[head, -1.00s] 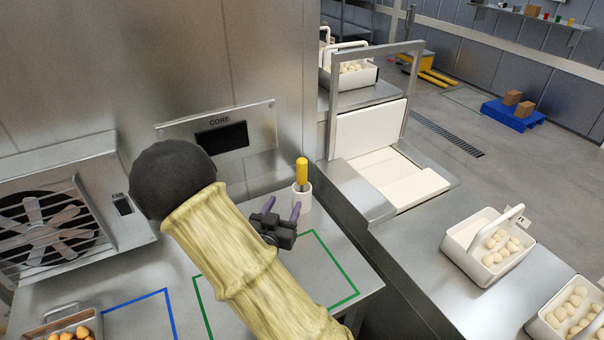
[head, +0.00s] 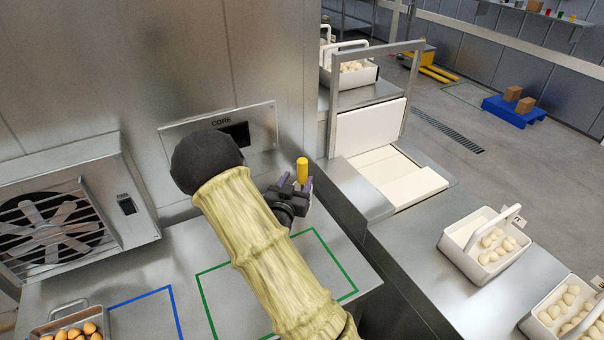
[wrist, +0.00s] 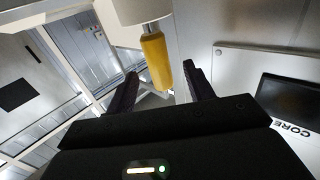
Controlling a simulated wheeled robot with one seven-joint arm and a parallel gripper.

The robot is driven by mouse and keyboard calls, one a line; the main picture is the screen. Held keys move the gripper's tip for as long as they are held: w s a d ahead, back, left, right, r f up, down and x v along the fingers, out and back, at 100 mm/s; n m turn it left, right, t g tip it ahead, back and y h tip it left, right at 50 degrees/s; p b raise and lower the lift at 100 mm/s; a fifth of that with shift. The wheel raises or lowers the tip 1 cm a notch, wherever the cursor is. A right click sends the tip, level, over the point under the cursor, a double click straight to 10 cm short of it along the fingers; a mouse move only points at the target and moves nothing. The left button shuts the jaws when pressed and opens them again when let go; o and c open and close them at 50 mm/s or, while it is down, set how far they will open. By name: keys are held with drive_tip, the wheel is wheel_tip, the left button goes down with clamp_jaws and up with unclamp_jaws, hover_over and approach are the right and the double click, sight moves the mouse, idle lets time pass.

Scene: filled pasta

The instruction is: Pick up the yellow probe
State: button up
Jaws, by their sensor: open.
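The yellow probe (head: 302,170) stands upright at the back right of the steel counter, its lower part hidden behind my gripper in the head view. In the wrist view the yellow probe (wrist: 156,62) hangs from the top of the picture, its lower end in a white holder (wrist: 145,10). My gripper (head: 294,186) is open, with its purple fingers at the probe. In the wrist view my gripper's fingers (wrist: 160,88) are on either side of the yellow handle, with gaps between them and it.
A steel wall with a CORE panel (head: 236,134) stands close behind my gripper. A fan unit (head: 62,235) is at left.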

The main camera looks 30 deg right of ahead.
sight(301, 174)
drive_tip(key=p+x, duration=0.1)
drive_tip(key=x, duration=0.3)
drive_tip(key=shift+w+d+p, duration=0.2)
drive_tip(key=shift+d+p, duration=0.1)
drive_tip(key=shift+p, duration=0.05)
drive_tip(key=shift+w+d+f, duration=0.15)
drive_tip(key=shift+w, duration=0.15)
drive_tip(key=shift+s+d, duration=0.2)
drive_tip(key=shift+a, duration=0.35)
drive_tip(key=shift+d, duration=0.15)
drive_tip(key=c, duration=1.1)
